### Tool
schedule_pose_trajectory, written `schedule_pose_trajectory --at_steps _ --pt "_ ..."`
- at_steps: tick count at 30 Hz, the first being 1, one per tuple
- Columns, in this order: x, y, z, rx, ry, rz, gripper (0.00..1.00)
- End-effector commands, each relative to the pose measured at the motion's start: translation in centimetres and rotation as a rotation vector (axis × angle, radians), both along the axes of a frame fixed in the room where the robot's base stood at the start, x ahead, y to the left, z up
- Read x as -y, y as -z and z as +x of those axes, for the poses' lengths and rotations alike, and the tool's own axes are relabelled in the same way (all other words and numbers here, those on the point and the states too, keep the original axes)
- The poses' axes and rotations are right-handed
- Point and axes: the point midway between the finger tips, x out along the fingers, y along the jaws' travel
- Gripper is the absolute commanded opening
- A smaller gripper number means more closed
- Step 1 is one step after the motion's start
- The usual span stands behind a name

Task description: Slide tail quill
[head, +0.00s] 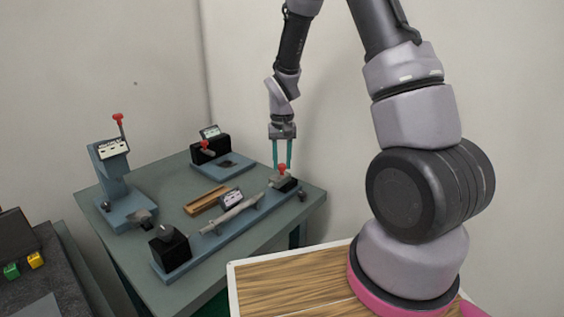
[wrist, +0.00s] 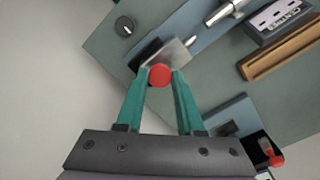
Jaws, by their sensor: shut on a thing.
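The tail quill carries a red knob (head: 282,168) on a grey block (head: 284,181) at the right end of a long blue base (head: 222,240). My gripper (head: 282,168) points down over this block with its teal fingers on either side of the red knob. In the wrist view the red knob (wrist: 160,75) sits between the two fingertips (wrist: 160,76), and my gripper is shut on it. A silvery shaft (head: 230,216) lies along the base to the left, apart from the gripper. The contact on the far sides of the knob is hidden.
A black block (head: 169,248) stands at the base's near left end. A blue column with a red-topped lever (head: 118,124) stands at the table's left. A black box with a red lever (head: 209,147) is at the back. A wooden tray (head: 206,200) lies between.

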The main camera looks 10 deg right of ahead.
Motion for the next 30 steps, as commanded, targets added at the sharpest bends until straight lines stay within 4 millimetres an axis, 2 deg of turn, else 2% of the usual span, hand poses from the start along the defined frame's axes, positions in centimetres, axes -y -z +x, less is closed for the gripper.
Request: schedule_pose_trajectory --at_steps 21,30 --pt "-0.1 -0.1 0.0 0.002 0.000 0.001 0.00" --pt "-2.5 0.0 -1.7 0.001 -0.003 0.001 0.00"
